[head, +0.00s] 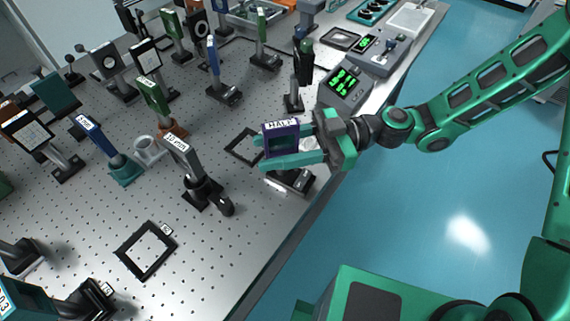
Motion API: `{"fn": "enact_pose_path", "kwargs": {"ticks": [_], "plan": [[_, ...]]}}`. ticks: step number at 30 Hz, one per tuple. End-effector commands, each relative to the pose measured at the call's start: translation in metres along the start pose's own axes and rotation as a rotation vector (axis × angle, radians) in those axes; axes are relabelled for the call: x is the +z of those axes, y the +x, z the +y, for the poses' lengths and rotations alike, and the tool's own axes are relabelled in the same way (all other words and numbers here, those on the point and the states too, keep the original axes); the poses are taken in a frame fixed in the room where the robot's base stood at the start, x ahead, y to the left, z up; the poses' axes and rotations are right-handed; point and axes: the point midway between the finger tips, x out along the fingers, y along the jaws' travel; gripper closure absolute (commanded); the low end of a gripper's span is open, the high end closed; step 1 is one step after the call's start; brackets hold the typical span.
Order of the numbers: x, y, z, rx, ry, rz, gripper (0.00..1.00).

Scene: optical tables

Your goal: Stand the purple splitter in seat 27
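The purple splitter (282,126) is an upright purple frame with a white label reading "HALF". My gripper (284,150) reaches in from the right with its teal fingers on either side of the splitter and looks shut on it. A dark base (290,181) shows below the fingers; I cannot tell whether it touches the table. One black square seat outline (243,146) lies just left of the splitter, partly hidden by it. Another empty square seat outline (146,250) lies at the lower left, with a small tag (166,229) whose number is too small to read.
A grey mount with a white label (178,146) and a dark base stands between the two outlines. A black post mount (301,72) stands behind my gripper, near devices with green displays (344,84). Several other mounts crowd the left and back. The table's front edge (300,232) is close.

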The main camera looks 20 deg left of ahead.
Motion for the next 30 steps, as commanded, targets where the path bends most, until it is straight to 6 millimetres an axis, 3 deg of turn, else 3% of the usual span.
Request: {"fn": "enact_pose_path", "kwargs": {"ticks": [4,12,13,18,30], "plan": [[0.000,0.015,-0.001,-0.001,0.000,0.000,0.61],[0.000,0.018,0.000,0.001,0.000,0.000,0.61],[0.000,0.018,0.000,0.001,0.000,0.000,0.63],[0.000,0.018,0.000,0.001,0.000,0.000,1.00],[0.000,0.018,0.000,0.001,0.000,0.000,1.00]]}}
